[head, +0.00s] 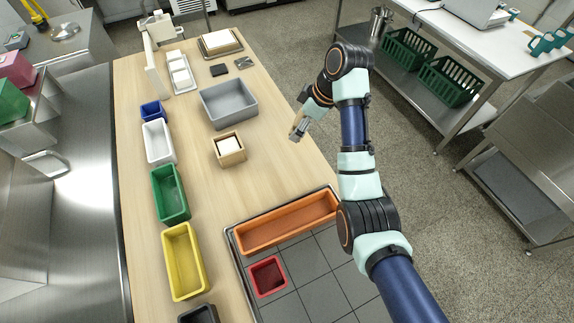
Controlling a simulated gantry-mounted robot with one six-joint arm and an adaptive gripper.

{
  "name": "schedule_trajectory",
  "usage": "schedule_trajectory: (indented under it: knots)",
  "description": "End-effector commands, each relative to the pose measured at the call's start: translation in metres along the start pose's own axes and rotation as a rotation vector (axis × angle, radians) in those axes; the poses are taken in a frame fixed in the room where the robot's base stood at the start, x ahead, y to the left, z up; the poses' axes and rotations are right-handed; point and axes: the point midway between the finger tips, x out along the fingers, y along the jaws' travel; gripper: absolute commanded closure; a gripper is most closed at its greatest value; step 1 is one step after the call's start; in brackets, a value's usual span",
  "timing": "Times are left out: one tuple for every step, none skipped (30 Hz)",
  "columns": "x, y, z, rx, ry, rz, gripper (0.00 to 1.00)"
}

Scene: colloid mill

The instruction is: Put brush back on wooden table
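The wooden table (196,211) is a long pale surface running from the lower left toward the back. My gripper (297,132) is at the table's right edge, pointing down and left, right of the grey bin. Its fingers are small and partly turned away, so I cannot tell whether they are open or shut, or whether they hold anything. I cannot make out a brush anywhere in this view.
A grey bin (228,104) and small wooden box (229,149) stand mid-table. Blue (153,111), white (158,142), green (170,194) and yellow (184,262) bins line the left. An orange tray (288,222) and red bin (268,277) are in front. Bare wood lies between.

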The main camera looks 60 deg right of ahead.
Motion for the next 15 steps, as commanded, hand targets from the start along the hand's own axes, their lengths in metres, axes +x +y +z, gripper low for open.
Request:
schedule_trajectory:
  knots:
    - [0.015,0.0,0.006,0.001,-0.001,-0.001,0.45]
    - [0.023,0.0,0.009,0.001,-0.001,-0.001,0.45]
    - [0.035,0.0,0.014,0.001,-0.001,-0.001,0.45]
    - [0.044,0.0,0.018,0.001,-0.001,-0.001,0.45]
    - [0.054,-0.001,0.022,0.002,-0.001,0.0,0.45]
    - [0.066,0.0,0.027,0.002,-0.001,0.0,0.45]
    - [0.07,-0.001,0.029,0.002,-0.001,-0.001,0.45]
    - [0.076,-0.001,0.032,0.003,-0.003,-0.003,0.45]
    - [0.086,-0.001,0.036,0.004,-0.002,-0.003,0.45]
    - [0.095,-0.001,0.04,0.004,-0.003,-0.003,0.45]
    - [0.102,-0.001,0.043,0.004,-0.002,-0.002,0.45]
    - [0.111,-0.001,0.047,0.003,-0.002,-0.001,0.45]
    - [0.116,-0.001,0.049,0.003,-0.002,-0.001,0.45]
    - [0.121,-0.001,0.051,0.003,-0.002,0.0,0.45]
    - [0.125,-0.001,0.053,0.003,-0.002,0.0,0.45]
